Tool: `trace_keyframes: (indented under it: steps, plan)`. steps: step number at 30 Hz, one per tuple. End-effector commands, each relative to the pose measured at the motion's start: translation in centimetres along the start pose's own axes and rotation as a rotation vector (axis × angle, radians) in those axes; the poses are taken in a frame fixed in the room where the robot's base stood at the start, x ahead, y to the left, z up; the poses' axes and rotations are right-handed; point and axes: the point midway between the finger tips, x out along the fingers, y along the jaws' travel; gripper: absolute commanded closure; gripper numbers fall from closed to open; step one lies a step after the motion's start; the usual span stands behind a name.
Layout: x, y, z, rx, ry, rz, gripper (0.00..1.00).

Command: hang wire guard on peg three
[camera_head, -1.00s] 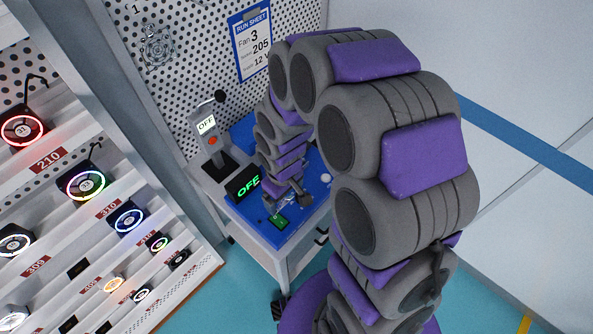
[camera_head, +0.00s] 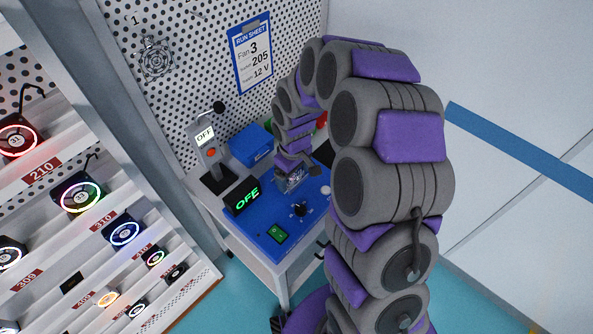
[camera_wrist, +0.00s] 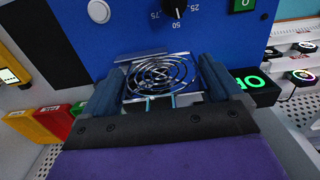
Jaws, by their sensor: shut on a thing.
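My gripper (camera_wrist: 160,95) is shut on a silver wire guard (camera_wrist: 160,74), a round spiral grille that shows between the two dark fingers in the wrist view. Behind it is the blue bench top (camera_wrist: 225,35). In the head view the guard (camera_head: 291,181) is small and partly hidden by my gripper (camera_head: 297,172), low over the blue panel. A similar round wire guard (camera_head: 155,60) hangs on the perforated board (camera_head: 200,35), below the number 1. No peg marked three can be made out.
A run sheet (camera_head: 252,53) is on the board. A rack of lit fans (camera_head: 78,195) stands at the left.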

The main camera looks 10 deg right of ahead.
Motion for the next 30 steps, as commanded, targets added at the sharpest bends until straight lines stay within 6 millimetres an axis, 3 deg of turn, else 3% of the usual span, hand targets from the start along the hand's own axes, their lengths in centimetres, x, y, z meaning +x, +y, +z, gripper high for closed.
trace_keyframes:
  steps: [3, 14, 20, 26, 27, 30]
  plan:
    - [0.3, 1.6, -0.9, 0.002, 0.002, 0.002, 0.59]
    - [0.4, 3.5, -2.1, 0.002, 0.003, 0.001, 0.59]
    - [3.4, 3.6, -2.0, 0.0, 0.0, 0.0, 0.59]
    - [3.5, 3.6, -2.2, 0.0, 0.003, 0.002, 0.59]
    - [3.5, 3.6, -2.2, 0.0, 0.003, 0.002, 0.07]
    - [3.5, 3.6, -2.1, 0.0, 0.003, 0.001, 0.0]
